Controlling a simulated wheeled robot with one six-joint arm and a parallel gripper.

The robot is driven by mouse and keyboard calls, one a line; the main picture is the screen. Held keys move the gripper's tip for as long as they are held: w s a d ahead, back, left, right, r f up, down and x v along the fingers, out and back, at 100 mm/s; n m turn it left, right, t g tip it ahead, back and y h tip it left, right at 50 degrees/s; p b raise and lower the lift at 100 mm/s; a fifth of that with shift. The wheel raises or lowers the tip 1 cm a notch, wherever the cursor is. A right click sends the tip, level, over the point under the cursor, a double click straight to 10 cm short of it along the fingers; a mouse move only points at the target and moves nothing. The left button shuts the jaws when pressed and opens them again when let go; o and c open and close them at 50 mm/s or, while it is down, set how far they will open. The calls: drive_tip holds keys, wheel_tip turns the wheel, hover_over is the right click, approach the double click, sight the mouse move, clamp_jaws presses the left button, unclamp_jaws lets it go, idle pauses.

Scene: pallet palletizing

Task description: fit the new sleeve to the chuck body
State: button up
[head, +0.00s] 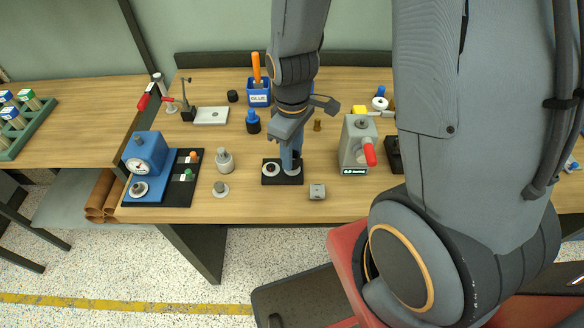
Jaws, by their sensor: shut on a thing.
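My gripper (290,160) points down over the right side of a small black tray (268,182) near the front of the bench. It is shut on a small part low in the tray, mostly hidden by the fingers; only a pale edge shows. A dark round piece with a pale centre (271,168) sits in the tray to the left of the fingers. A grey stepped cylinder (224,161) stands to the left, with a smaller grey flanged piece (220,188) in front of it. I cannot tell which piece is the sleeve or the chuck body.
A blue dial gauge (146,152) stands at the left beside a black board (183,178). A grey device with a red handle (357,148) stands to the right.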

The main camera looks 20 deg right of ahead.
drive_tip(key=shift+f+b, duration=0.4)
drive_tip(key=shift+f, duration=0.4)
idle(0.5)
drive_tip(key=o, duration=1.1)
drive_tip(key=shift+r, duration=0.1)
drive_tip(key=shift+r+b, duration=0.7)
drive_tip(key=shift+r, duration=3.1)
drive_tip(key=m+b, duration=0.1)
drive_tip(key=d+f+m+b, duration=0.1)
drive_tip(key=m, duration=0.1)
drive_tip(key=d+f+m+b, duration=0.1)
drive_tip(key=b, duration=0.1)
drive_tip(key=shift+m+t, duration=0.4)
drive_tip(key=m, duration=0.1)
drive_tip(key=d+m+b, duration=0.1)
drive_tip(key=shift+s+f+m+t+b, duration=0.1)
drive_tip(key=shift+f+m+t+b, duration=0.2)
drive_tip(key=shift+f+m, duration=0.1)
drive_tip(key=shift+s+m, duration=0.1)
drive_tip(key=shift+m, duration=0.3)
